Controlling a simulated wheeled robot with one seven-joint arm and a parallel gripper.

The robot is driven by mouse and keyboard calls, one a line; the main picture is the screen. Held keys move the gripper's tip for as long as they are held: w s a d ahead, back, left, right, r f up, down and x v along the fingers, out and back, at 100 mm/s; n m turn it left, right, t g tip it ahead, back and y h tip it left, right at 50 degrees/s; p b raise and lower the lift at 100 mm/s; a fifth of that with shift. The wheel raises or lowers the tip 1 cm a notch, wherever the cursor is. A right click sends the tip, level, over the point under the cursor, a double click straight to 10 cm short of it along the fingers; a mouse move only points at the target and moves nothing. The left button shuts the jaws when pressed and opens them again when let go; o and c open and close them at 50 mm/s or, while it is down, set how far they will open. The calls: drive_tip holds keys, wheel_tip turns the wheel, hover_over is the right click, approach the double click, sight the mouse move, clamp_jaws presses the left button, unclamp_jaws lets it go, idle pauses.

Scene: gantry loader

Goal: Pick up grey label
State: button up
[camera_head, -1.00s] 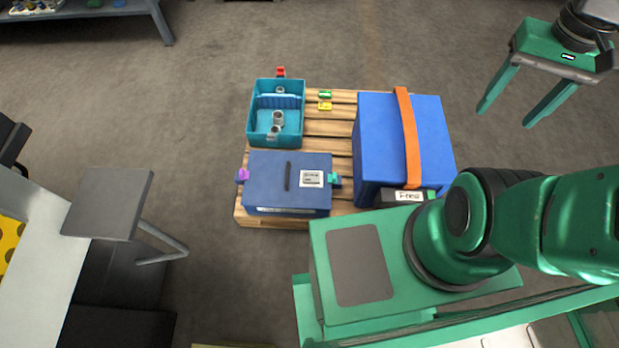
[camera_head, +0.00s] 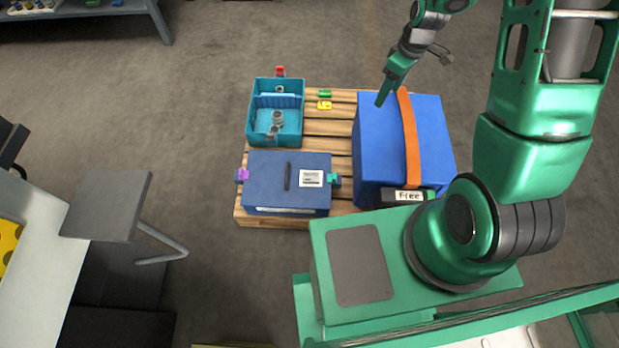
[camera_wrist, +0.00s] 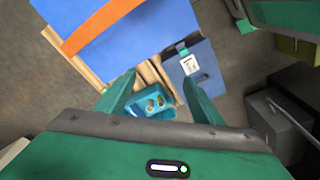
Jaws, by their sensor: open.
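A pale grey-white printed label (camera_head: 311,178) lies on top of the dark blue box (camera_head: 262,172), toward its right side. In the wrist view the label (camera_wrist: 190,65) shows just beyond the tip of the right finger. My gripper (camera_head: 382,100) is in the air by the upper left of the large blue box (camera_head: 380,140), to the upper right of the label and apart from it. In the wrist view my gripper (camera_wrist: 158,82) has its fingers spread with nothing held between them.
The large blue box has an orange strap (camera_head: 410,135) and a "Free" sign (camera_head: 408,196). A teal bin (camera_head: 252,125) with grey parts stands behind the dark blue box. Green and yellow pieces (camera_head: 325,105) lie on the wooden pallet (camera_head: 330,128). A grey stand (camera_head: 107,203) is at left.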

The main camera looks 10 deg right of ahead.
drive_tip(key=w+a+f+n+y, duration=0.1)
drive_tip(key=a+f+n, duration=0.1)
drive_tip(key=a+f, duration=0.35)
drive_tip(key=w+a+f+n, duration=0.1)
drive_tip(key=a+f+n, duration=0.1)
drive_tip(key=f, duration=0.7)
drive_tip(key=n+y, duration=0.2)
drive_tip(key=n, duration=0.2)
approach(312, 176)
drive_tip(key=shift+w+a+f, duration=0.1)
drive_tip(key=shift+w+f, duration=0.1)
drive_tip(key=shift+f, duration=0.65)
drive_tip(key=shift+s+x, duration=0.2)
drive_tip(key=shift+x, duration=2.85)
drive_tip(key=shift+a+r, duration=0.1)
drive_tip(key=shift+a, duration=0.1)
drive_tip(key=c, duration=1.1)
